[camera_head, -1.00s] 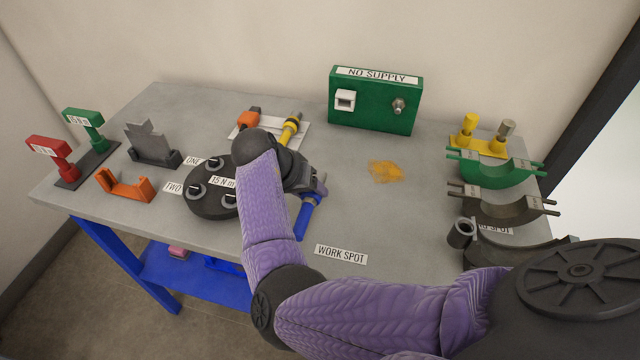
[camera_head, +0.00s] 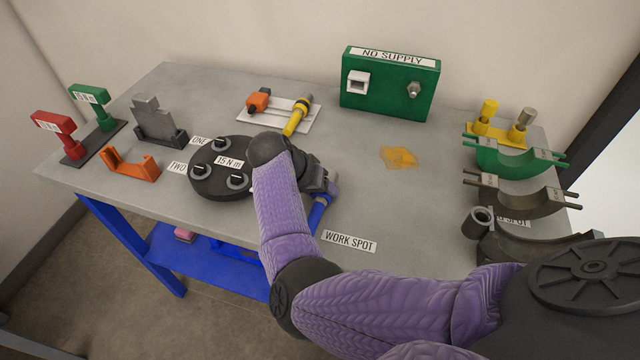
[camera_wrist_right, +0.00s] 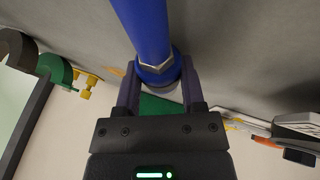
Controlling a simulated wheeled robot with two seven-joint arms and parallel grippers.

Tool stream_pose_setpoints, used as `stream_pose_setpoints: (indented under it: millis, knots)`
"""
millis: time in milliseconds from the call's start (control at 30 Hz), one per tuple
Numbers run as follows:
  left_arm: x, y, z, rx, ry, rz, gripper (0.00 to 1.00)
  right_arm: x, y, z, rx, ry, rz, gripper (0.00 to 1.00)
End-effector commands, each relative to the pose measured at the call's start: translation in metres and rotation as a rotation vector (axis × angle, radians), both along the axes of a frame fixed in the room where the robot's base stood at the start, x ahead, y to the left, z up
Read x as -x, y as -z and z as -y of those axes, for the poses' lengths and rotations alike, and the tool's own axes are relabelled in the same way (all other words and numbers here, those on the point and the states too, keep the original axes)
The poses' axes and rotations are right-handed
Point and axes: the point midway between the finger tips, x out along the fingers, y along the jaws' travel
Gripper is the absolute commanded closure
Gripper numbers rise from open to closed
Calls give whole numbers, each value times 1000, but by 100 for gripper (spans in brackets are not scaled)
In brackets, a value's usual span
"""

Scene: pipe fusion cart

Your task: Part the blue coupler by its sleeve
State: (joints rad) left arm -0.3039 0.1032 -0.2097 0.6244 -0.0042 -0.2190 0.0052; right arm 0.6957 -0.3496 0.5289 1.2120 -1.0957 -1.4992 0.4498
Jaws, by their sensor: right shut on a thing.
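The blue coupler shows in the head view as a blue tube (camera_head: 317,214) by the right gripper, near the work spot label. In the right wrist view the tube (camera_wrist_right: 144,28) runs up from a wider blue collar (camera_wrist_right: 155,70) with a bright ring. My right gripper (camera_wrist_right: 160,88) is shut on the coupler at this collar, one finger on each side. In the head view my right gripper (camera_head: 328,184) is partly hidden behind its own wrist. The coupler's far end is hidden. My left gripper is in neither view.
A black round fixture (camera_head: 222,184) marked 15 N m stands left of my right wrist. A white tray (camera_head: 270,120), a green NO SUPPLY box (camera_head: 390,87) and an orange stain (camera_head: 398,157) lie behind. Curved cradles (camera_head: 515,200) stand at right. The bench between is mostly clear.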

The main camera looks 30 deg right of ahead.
Motion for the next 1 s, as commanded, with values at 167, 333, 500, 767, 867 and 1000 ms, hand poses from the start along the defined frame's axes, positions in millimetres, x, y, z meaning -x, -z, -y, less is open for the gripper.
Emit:
stream_pose_setpoints:
  millis: [167,333,500,767,867,1000]
  knots:
    - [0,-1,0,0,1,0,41,0,-1,0,1,0,1,100]
    - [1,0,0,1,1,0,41,0,0,0,1,0,1,100]
    - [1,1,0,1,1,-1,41,0,2,0,0,-1,-1,100]
    - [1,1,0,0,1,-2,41,0,4,0,-1,-1,0,19]
    - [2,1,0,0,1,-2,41,0,4,-1,-1,-2,1,8]
    - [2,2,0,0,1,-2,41,0,4,-1,-3,-2,0,8]
